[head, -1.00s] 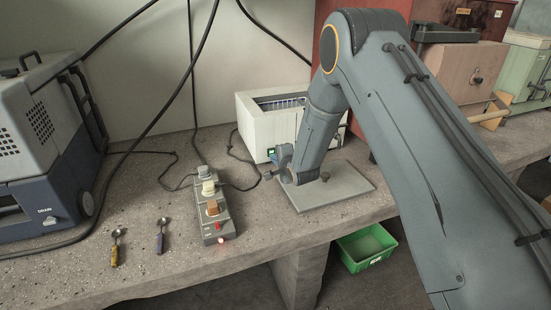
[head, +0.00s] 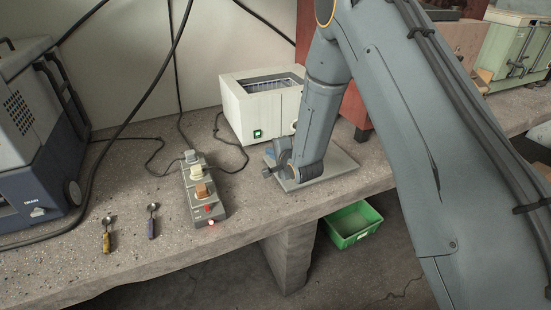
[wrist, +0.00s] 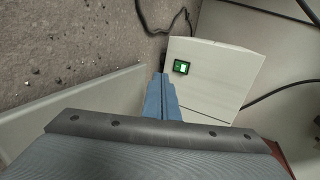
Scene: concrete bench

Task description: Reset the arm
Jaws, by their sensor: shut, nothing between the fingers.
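My gripper (head: 268,171) hangs low over a flat grey plate (head: 338,168) on the bench, in front of a white box. In the wrist view my gripper's blue fingers (wrist: 161,84) are together and empty, pointing toward the white box (wrist: 212,90). The white box also shows in the head view (head: 236,108), with a slotted top and a green-lit switch (head: 258,134). The switch shows clear of the fingers in the wrist view (wrist: 181,67). My arm hides the right part of the box in the head view.
A power strip (head: 205,206) with plugs and a red light lies left of my gripper. Two spoons (head: 106,235) lie farther left, near a blue-grey machine (head: 33,190). Black cables run across the bench and wall. A green bin (head: 352,225) stands below the bench.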

